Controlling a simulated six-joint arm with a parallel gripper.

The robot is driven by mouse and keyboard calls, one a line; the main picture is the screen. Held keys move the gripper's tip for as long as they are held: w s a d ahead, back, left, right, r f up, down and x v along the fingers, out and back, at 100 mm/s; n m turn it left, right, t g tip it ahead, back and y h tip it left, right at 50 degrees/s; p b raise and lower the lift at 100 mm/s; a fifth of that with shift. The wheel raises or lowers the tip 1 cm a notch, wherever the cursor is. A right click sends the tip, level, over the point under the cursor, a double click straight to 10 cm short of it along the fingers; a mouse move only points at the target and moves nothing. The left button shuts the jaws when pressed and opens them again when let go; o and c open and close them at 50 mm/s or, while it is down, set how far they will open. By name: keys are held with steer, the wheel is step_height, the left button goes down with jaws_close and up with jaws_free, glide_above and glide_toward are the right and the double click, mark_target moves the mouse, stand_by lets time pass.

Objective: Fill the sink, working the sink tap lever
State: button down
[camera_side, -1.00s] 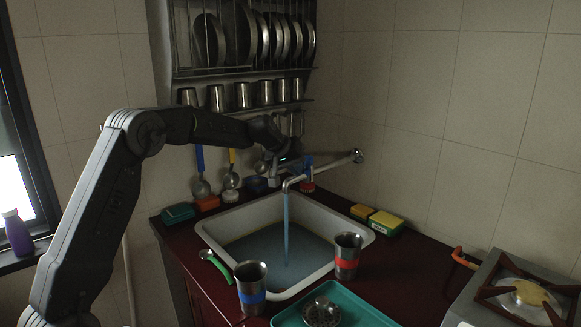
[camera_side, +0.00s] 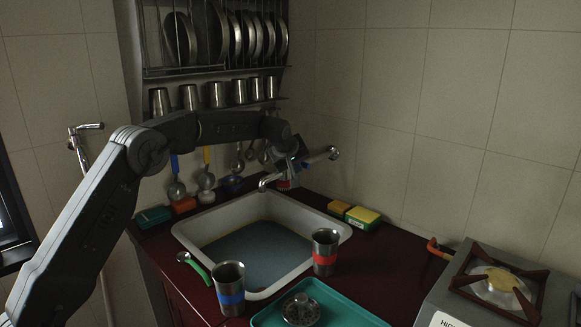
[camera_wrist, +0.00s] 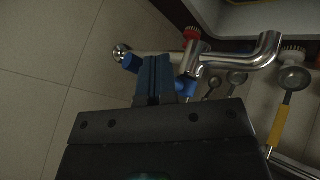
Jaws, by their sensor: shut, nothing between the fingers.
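The steel tap (camera_side: 318,160) comes out of the wall, its spout (camera_side: 268,180) over the sink; no water stream shows from it. The sink (camera_side: 188,228) is a pale basin with grey-blue water (camera_side: 255,250) in it. In the wrist view the tap pipe (camera_wrist: 225,60) runs across the picture, with blue lever parts (camera_wrist: 131,63) showing on either side of my fingers. My gripper (camera_wrist: 154,78) is shut and empty, right at the lever; whether it touches is unclear. In the side view my gripper (camera_side: 299,160) is beside the tap body and partly hides the lever.
Steel cups with a blue band (camera_side: 229,290) and a red band (camera_side: 325,252) stand at the sink's front edge, near a teal tray (camera_side: 345,305). Sponges (camera_side: 362,217) lie at the right. Ladles hang behind my arm, under the plate rack (camera_side: 215,70). A stove (camera_side: 495,285) stands at far right.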

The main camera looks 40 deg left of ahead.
steer(key=shift+w+d, duration=0.2)
steer(key=shift+w, duration=0.1)
stand_by(0.4)
steer(key=s+d+r, duration=0.4)
steer(key=s+r, duration=0.3)
steer(key=s, duration=0.2)
stand_by(0.4)
steer(key=c, duration=1.8)
jaws_free()
steer(key=shift+c, duration=0.2)
